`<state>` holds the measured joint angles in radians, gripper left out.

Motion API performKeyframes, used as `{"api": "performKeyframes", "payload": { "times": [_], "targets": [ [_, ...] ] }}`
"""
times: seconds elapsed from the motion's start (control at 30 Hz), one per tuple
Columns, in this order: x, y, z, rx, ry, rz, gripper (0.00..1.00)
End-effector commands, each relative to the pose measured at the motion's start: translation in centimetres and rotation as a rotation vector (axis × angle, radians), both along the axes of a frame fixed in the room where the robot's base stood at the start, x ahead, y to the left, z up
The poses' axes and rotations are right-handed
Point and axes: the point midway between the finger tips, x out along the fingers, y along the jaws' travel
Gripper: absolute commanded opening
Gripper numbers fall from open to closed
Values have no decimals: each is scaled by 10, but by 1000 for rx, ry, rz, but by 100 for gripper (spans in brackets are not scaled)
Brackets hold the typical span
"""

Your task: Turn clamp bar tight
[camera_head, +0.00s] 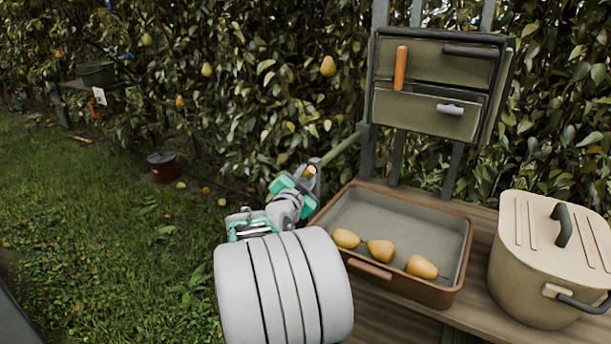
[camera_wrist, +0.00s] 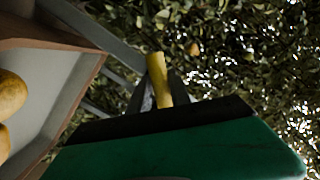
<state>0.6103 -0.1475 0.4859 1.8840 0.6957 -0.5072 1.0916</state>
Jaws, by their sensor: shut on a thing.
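My gripper (camera_head: 296,187), with teal fingers, is at the left end of the bench, beside the tray's back left corner. It is shut on the yellow clamp bar, whose end (camera_head: 309,170) shows just past the fingers. In the wrist view the yellow bar (camera_wrist: 159,80) stands out beyond a large green finger (camera_wrist: 180,150), with grey metal behind it. The finger hides the gripped part and most of the clamp. I cannot tell how tight the clamp is.
A brown-rimmed tray (camera_head: 460,262) with three pears (camera_head: 380,251) is right of my gripper. A lidded beige pot (camera_head: 530,275) stands farther right. A drawer rack (camera_head: 430,115) rises behind the tray. An olive rod (camera_head: 342,149) slants toward its post. Grass lies left.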

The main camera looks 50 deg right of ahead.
Motion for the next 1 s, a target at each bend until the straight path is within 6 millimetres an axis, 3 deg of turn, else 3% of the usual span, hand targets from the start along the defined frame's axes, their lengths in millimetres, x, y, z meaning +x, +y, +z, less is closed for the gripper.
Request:
{"api": "performKeyframes", "payload": {
  "times": [0.7,1.0],
  "targets": [
    [3,-1,6,-53,545,-3,0],
    [3,-1,6,-67,684,-4,0]
  ]
}}
